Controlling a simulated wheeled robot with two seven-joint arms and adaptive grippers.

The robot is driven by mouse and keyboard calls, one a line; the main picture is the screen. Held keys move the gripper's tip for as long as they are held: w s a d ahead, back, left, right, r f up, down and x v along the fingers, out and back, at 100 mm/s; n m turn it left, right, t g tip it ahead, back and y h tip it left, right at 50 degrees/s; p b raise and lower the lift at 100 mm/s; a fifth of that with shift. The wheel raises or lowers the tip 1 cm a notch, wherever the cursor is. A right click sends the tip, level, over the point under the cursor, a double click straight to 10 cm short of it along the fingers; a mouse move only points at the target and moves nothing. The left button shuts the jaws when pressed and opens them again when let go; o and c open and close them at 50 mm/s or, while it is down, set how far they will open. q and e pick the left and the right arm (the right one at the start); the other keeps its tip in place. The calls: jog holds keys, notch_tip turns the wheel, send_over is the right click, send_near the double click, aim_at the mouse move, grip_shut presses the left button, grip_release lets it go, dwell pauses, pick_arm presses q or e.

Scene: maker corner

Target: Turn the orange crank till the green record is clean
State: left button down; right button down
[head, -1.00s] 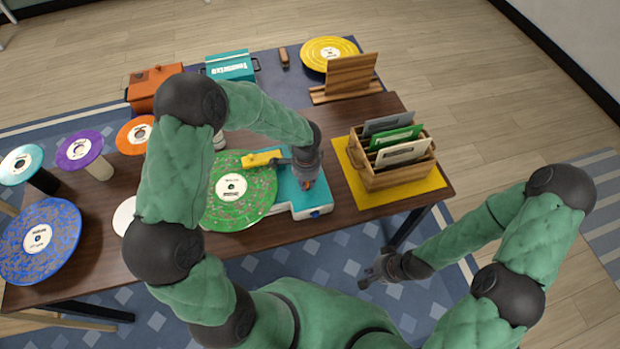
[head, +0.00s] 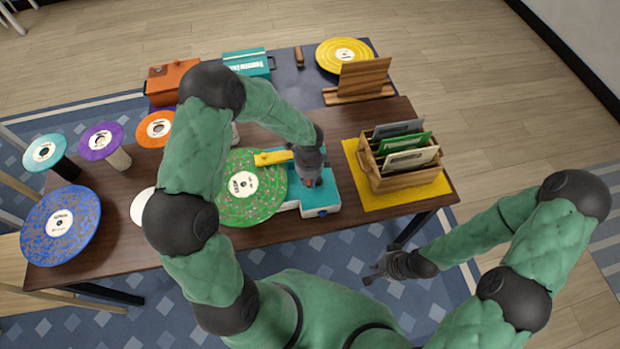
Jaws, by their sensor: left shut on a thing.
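The green record (head: 262,205) lies on the teal and white cleaning machine (head: 327,197). Speckles show over its green surface around a white label. A yellow arm (head: 272,158) of the machine reaches over the record's far edge. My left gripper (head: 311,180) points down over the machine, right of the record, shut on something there. The orange crank is hidden under the gripper, so I cannot see its angle. My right gripper (head: 378,268) hangs in front of the table's edge, away from the machine; its fingers are too small to judge.
A wooden crate (head: 400,181) with record sleeves stands on a yellow mat (head: 372,203) right of the machine. A blue record (head: 60,226) and several small records on stands are at left. A yellow record (head: 343,55) and wooden stand (head: 358,92) are behind.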

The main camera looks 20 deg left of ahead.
pick_arm(q)
jog(key=shift+w, duration=0.15)
jog(key=c, duration=1.2)
grip_release()
notch_tip(320, 180, up, 12)
